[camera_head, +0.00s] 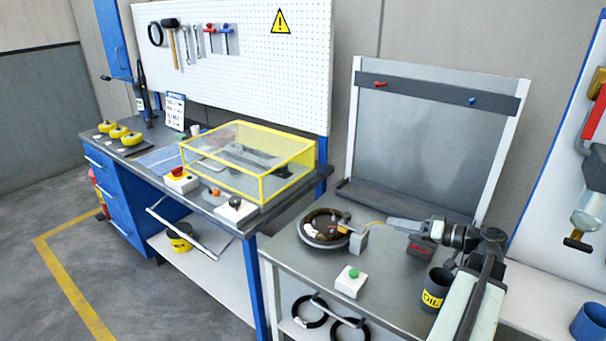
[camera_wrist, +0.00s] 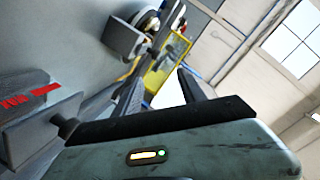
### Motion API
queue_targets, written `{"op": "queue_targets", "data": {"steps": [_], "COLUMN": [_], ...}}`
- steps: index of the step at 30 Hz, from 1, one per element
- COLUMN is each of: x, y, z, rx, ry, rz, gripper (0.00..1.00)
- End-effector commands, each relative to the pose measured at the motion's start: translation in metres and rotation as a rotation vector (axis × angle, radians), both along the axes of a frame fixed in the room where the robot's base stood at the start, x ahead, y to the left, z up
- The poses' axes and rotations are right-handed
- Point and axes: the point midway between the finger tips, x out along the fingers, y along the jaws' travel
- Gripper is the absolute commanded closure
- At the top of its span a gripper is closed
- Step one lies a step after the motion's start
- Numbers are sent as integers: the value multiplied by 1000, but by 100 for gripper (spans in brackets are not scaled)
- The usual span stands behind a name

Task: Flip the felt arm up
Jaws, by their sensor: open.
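A round coil (camera_head: 325,226) lies flat on a dark disc on the grey bench. A small grey block (camera_head: 359,240) stands at its right edge, with a short arm (camera_head: 343,225) with an orange part reaching over the coil's rim; I take this for the felt arm, but its felt is too small to make out. My gripper (camera_head: 390,222) is open and empty, pointing left, just right of the block. In the wrist view the fingers (camera_wrist: 160,85) are apart, with the grey block (camera_wrist: 123,38) beyond them to the upper left and part of the coil (camera_wrist: 146,18) behind it.
A dark block with red marking (camera_head: 421,246) sits under my wrist. An oil can (camera_head: 435,290) stands near my arm. A green-button box (camera_head: 351,280) is at the bench front. A yellow-framed clear cover (camera_head: 255,160) is on the left bench. A metal panel (camera_head: 425,135) stands behind.

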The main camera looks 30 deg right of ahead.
Motion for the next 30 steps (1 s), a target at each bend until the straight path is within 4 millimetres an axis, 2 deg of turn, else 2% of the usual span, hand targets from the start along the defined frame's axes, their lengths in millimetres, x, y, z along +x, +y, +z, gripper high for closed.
{"op": "queue_targets", "data": {"steps": [2,4,5,7,8,9,11,12,14,15,17,18,21,22,24,27,29,30], "x": [3,16,26,55,69,87,110,122,135,141,144,144,134,130,119,103,94,90], "y": [3,18,29,67,88,119,169,202,253,287,338,370,434,449,477,502,505,501], "z": [0,2,3,5,7,8,6,1,-9,-17,-32,-44,-72,-80,-98,-121,-134,-141], "rx": [0,0,0,1,0,-1,-12,-28,-62,-88,-136,-171,-274,-306,-389,-524,-614,-668], "ry": [0,0,0,0,0,1,18,40,84,124,196,252,397,439,538,680,772,826], "rz": [7,40,65,144,185,244,335,395,485,543,627,678,771,791,818,813,775,733], "gripper": [52,52,52,52,52,52,52,52,52,52,52,52,52,52,52,52,52,52]}}
